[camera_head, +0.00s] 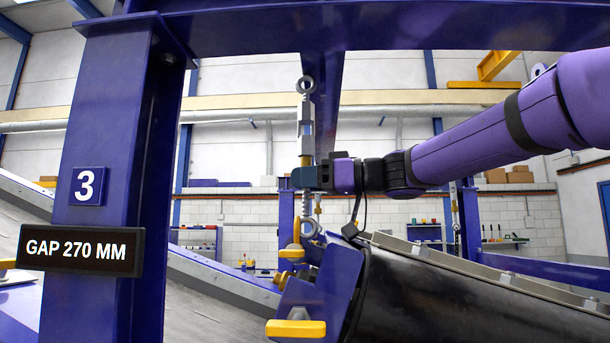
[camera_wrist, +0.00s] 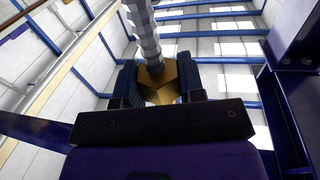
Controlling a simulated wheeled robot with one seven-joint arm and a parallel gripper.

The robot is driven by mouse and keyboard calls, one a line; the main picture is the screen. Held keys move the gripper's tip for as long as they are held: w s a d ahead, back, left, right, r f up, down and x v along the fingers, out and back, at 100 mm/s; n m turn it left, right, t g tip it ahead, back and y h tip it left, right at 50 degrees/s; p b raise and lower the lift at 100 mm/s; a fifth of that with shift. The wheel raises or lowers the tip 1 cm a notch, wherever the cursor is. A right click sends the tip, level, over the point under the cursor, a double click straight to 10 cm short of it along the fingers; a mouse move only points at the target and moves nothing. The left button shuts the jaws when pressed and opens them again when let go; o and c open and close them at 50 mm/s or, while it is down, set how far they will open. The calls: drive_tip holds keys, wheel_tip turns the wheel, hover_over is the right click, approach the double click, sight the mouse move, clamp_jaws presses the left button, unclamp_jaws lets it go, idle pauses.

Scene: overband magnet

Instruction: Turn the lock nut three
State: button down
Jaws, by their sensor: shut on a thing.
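The brass lock nut (camera_head: 306,160) sits on the upright threaded hanger, below its grey metal body (camera_head: 306,120). In the wrist view the lock nut (camera_wrist: 158,86) shows as a gold, many-sided piece between my two dark jaw fingers. My gripper (camera_head: 304,177) reaches in from the right, level, and is shut on the lock nut; in the wrist view the jaws (camera_wrist: 157,84) press on it from both sides. The fingers hide part of the nut in the head view. The hanger rod (camera_wrist: 144,28) rises above the nut.
A blue post (camera_head: 110,200) at the left carries a plate "3" (camera_head: 88,186) and a sign "GAP 270 MM" (camera_head: 80,250). An eye (camera_head: 307,228) and yellow parts (camera_head: 295,328) lie below the gripper. A blue beam (camera_head: 380,28) crosses above. A black belt (camera_head: 440,300) fills the lower right.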

idle(0.4)
drive_tip(key=shift+m+t+h, duration=0.8)
drive_tip(key=shift+m+t, duration=0.6)
drive_tip(key=shift+t, duration=0.7)
drive_tip(key=shift+m+t+h, duration=0.3)
drive_tip(key=shift+m+t, duration=0.1)
drive_tip(key=shift+t, duration=0.1)
drive_tip(key=c, duration=0.6)
unclamp_jaws()
drive_tip(key=shift+c, duration=0.2)
drive_tip(key=shift+d, duration=0.15)
drive_tip(key=v, duration=0.7)
drive_tip(key=shift+s+d, duration=0.3)
